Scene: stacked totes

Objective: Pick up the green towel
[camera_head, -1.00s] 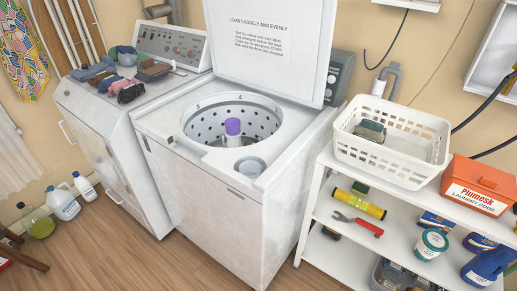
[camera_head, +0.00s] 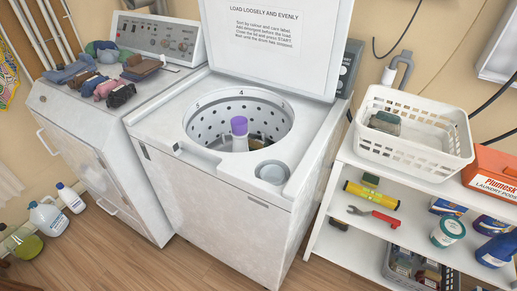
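Neither of my grippers is in view. A pile of small folded or rolled cloths lies on top of the white machine at the left. At its back is a rounded greenish cloth (camera_head: 100,47), partly hidden by blue ones. In the white basket (camera_head: 415,151) at the right lies a folded grey-green cloth (camera_head: 386,122). I cannot tell which of these is the green towel. Blue (camera_head: 66,71), brown (camera_head: 138,68), pink (camera_head: 108,88) and dark (camera_head: 121,96) cloths lie in the pile.
The top-loading washer (camera_head: 150,110) stands open, its lid (camera_head: 290,55) up and a purple-topped agitator (camera_head: 239,126) in its drum. The shelf unit (camera_head: 345,150) carries the basket, an orange box (camera_head: 492,172) and several bottles and tools. Jugs (camera_head: 47,215) stand on the floor at left; the wood floor (camera_head: 195,265) is clear in front.

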